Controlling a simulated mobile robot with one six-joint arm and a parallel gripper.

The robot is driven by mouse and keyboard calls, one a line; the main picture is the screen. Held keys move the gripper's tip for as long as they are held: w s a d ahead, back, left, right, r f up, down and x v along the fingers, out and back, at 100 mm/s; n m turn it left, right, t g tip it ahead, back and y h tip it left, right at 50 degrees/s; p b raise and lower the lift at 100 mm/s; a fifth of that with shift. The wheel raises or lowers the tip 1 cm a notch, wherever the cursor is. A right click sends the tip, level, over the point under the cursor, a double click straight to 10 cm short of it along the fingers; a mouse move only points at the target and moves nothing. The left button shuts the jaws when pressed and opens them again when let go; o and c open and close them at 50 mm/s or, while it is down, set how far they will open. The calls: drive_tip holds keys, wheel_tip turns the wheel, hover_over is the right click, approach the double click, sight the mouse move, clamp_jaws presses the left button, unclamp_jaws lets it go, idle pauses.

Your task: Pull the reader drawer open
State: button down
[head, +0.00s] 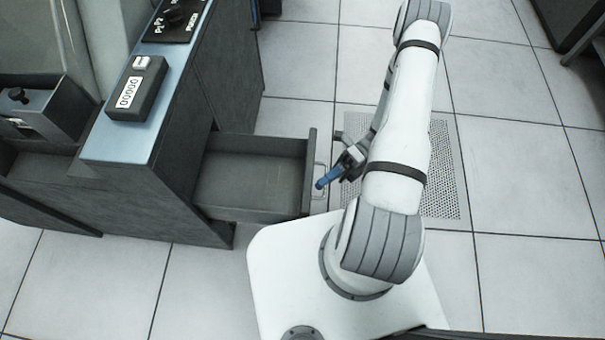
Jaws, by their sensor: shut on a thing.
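The reader drawer (250,178) is a dark grey open-topped drawer in the side of the grey cabinet. It stands pulled out to the right, and its inside looks empty. Its front panel (310,172) carries a pale metal bar handle (321,170). My gripper (321,184) has blue fingertips and reaches in from the right. Its tips are shut on the handle near the handle's lower end. My arm comes down from the upper right and hides part of the wrist.
The cabinet (125,190) has a pale blue top (125,140) bearing a small black counter box (137,90) and a dark switch panel (175,20). A perforated floor tile (440,170) lies behind my arm. A dark unit (575,20) stands at the upper right.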

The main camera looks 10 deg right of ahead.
drive_tip(key=shift+s+d, duration=0.25)
drive_tip(key=shift+d, duration=0.6)
drive_tip(key=c, duration=1.8)
unclamp_jaws()
drive_tip(key=shift+w, duration=0.1)
drive_tip(key=p+v, duration=0.1)
drive_tip(key=v, duration=0.6)
drive_tip(key=shift+w+d, duration=0.15)
drive_tip(key=shift+d, duration=0.2)
drive_tip(key=shift+f, duration=0.1)
